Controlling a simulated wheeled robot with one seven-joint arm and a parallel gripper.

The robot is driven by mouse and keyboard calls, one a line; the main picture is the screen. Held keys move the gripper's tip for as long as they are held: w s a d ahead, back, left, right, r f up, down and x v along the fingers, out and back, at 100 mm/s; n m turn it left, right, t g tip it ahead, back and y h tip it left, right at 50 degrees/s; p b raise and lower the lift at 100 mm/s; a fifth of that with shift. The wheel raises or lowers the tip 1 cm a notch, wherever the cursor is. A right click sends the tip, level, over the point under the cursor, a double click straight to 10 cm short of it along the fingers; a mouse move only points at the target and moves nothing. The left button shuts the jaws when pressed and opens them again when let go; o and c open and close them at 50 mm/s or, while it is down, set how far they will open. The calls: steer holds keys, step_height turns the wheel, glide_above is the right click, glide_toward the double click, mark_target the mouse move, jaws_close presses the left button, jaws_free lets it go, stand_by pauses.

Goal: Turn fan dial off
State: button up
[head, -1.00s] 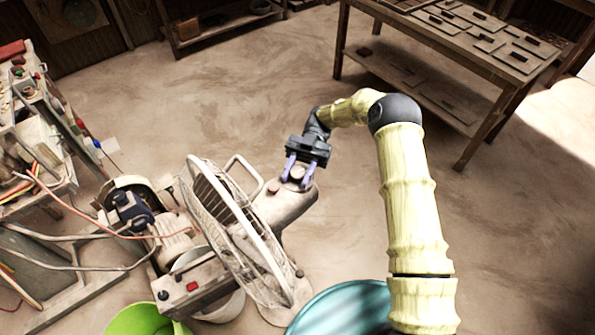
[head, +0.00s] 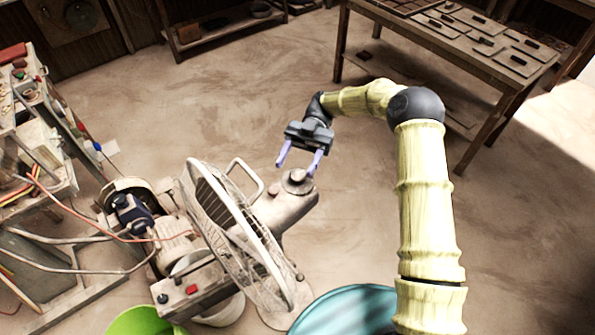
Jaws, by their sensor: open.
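The dusty fan (head: 236,228) stands on the floor near the middle, its round grille facing left. Its motor housing (head: 285,212) extends to the right behind the grille. A round dial (head: 297,181) sits on top of the housing, with a smaller knob (head: 273,189) to its left. My gripper (head: 297,166) has two purple fingers spread apart and empty. The fingertips are close above and behind the dial in the picture. I cannot tell whether they touch the housing. The dial's setting is too small to read.
A cluttered workbench (head: 40,190) and a machine with a motor (head: 130,205) stand at the left. A teal tub (head: 345,310) and a green bucket (head: 138,321) are at the bottom. The floor between is clear.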

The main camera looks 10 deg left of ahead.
mark_target(297, 174)
step_height(297, 174, up, 4)
stand_by(0.6)
